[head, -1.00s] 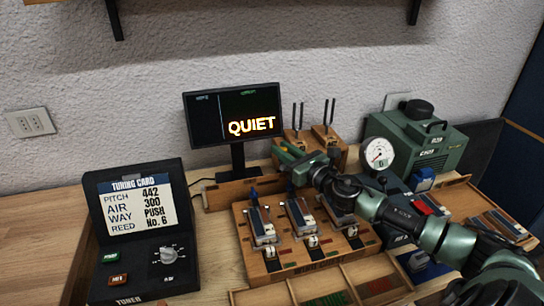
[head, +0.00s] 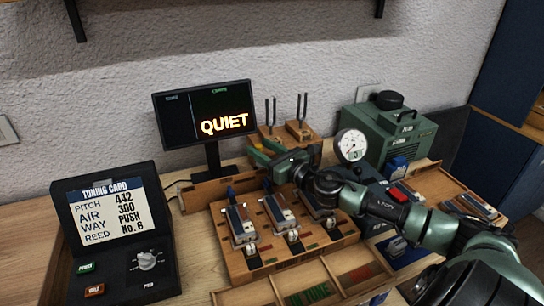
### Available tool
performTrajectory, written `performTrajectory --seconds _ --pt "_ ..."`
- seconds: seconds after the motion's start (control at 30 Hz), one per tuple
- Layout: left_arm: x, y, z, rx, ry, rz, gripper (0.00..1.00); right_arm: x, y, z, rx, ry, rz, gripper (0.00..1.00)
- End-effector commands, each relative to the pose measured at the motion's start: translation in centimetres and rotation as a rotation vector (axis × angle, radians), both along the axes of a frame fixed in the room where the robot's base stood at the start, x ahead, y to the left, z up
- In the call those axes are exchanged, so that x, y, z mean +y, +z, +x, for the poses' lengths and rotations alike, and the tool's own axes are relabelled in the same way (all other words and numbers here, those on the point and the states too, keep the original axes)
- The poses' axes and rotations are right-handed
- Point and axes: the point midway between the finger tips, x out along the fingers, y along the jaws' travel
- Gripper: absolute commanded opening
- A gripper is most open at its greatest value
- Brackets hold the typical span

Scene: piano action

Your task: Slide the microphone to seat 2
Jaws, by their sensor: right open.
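A wooden block (head: 262,272) on the bench carries three reed units in a row: left (head: 241,227), middle (head: 279,213) and right (head: 318,204). My right gripper (head: 263,153) is open, with green fingers. It is above the back of the block, in front of the tuning forks' stand and right of the monitor. I cannot make out the microphone; my right gripper and wrist cover part of the area behind the block. Seat numbers are not readable. My left gripper is not in view.
The monitor (head: 205,118) reads QUIET. A tuning card box (head: 112,235) stands at left. Two tuning forks (head: 288,122), a round gauge (head: 351,146) and a green machine (head: 392,133) stand behind and right. A divided tray (head: 330,289) lies in front of the block.

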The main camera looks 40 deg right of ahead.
Motion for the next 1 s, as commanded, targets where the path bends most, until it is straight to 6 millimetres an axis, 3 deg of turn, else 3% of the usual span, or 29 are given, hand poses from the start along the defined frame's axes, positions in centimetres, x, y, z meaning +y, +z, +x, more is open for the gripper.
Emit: performTrajectory --seconds 0.2,0.5,1.0 --pt "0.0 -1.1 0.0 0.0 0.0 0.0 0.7 -0.3 -0.5 -2.9 0.005 0.001 -0.003 0.43" --pt "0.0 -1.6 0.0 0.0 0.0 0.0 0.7 -0.5 -0.2 -5.5 0.003 0.002 0.0 0.43" --pt "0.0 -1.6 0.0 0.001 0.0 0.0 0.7 -0.6 0.0 -6.1 0.0 0.001 0.0 0.43"
